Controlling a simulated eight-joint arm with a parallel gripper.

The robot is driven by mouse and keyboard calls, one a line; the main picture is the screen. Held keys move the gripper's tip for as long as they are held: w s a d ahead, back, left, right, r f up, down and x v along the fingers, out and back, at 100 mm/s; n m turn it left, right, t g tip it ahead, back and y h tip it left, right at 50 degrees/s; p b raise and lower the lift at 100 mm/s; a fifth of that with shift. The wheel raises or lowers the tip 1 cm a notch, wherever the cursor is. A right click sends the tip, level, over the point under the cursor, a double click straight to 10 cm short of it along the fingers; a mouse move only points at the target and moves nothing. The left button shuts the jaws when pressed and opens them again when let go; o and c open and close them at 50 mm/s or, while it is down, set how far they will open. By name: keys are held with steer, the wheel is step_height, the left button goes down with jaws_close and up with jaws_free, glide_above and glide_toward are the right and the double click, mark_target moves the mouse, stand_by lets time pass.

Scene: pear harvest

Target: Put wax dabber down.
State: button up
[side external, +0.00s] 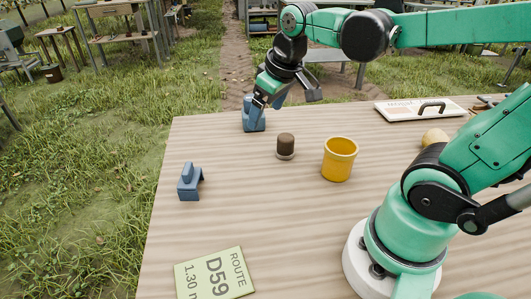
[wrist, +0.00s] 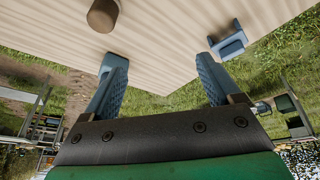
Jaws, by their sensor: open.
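A short brown cylinder with a pale base (side external: 286,146), which I take to be the wax dabber, stands upright on the wooden table (side external: 240,210). Its brown top (wrist: 103,14) also shows at the upper left of the wrist view, beyond the left fingertip. My gripper (side external: 255,121) is low at the table's far edge, left of and behind the dabber. In the wrist view my gripper (wrist: 160,62) has its blue fingers wide apart with nothing between them. It does not touch the dabber.
A yellow cup (side external: 339,160) stands right of the dabber. A small blue holder (side external: 188,184) sits near the left edge. A green route card (side external: 214,276) lies at the front, and a white board with a handle (side external: 420,110) at the back right. The table's middle left is clear.

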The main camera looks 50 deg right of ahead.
steer(key=a+t, duration=0.1)
steer(key=s+a+f+t, duration=0.1)
steer(key=a, duration=0.1)
steer(key=s+a+t, duration=0.1)
steer(key=a, duration=0.1)
steer(key=shift+a+f+y, duration=0.2)
steer(key=shift+f+y, duration=0.05)
steer(key=shift+y, duration=0.15)
